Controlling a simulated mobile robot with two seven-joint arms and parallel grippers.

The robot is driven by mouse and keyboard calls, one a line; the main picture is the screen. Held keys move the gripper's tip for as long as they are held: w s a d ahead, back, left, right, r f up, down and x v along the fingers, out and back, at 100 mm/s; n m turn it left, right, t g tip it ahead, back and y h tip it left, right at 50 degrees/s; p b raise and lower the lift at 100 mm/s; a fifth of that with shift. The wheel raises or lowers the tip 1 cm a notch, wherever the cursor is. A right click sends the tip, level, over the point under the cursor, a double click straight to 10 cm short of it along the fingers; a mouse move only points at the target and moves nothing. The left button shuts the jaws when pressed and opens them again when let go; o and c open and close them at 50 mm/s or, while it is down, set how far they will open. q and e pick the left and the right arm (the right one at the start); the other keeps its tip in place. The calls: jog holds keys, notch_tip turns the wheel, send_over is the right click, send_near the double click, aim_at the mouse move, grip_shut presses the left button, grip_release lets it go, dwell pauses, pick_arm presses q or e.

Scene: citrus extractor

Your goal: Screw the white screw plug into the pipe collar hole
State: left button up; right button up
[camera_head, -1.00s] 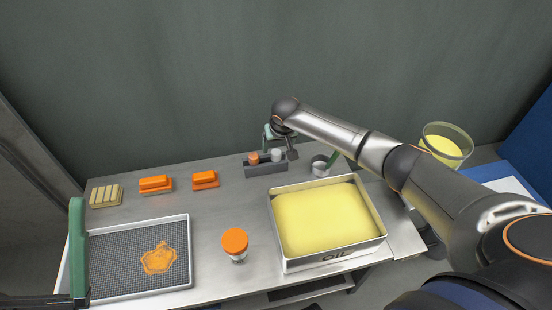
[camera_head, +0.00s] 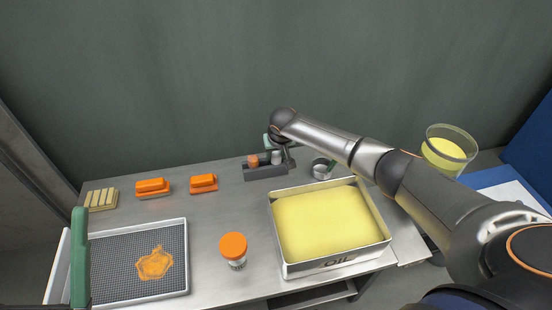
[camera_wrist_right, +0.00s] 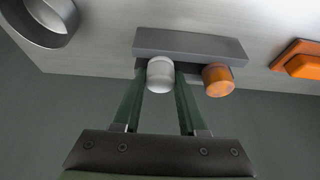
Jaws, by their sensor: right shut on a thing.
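The white screw plug (camera_wrist_right: 160,76) stands at the dark grey holder block (camera_wrist_right: 190,45), beside an orange plug (camera_wrist_right: 218,80). My right gripper (camera_wrist_right: 161,84) is shut on the white plug, one green finger on each side. In the head view, the white plug (camera_head: 276,157) shows at the block, partly hidden by my arm and fingers. The metal pipe collar (camera_head: 321,168) stands to the right of the block; its rim also shows top left in the wrist view (camera_wrist_right: 38,36). A green finger of my left gripper (camera_head: 79,258) shows at the left edge; its opening cannot be judged.
A tin of yellow oil (camera_head: 330,264) stands right of centre, close in front of the collar. An orange-capped jar (camera_head: 233,250), a mesh tray (camera_head: 115,285) and orange blocks (camera_head: 153,187) lie further left. A round yellow container (camera_head: 450,147) stands at the right.

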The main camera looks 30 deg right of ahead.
grip_shut()
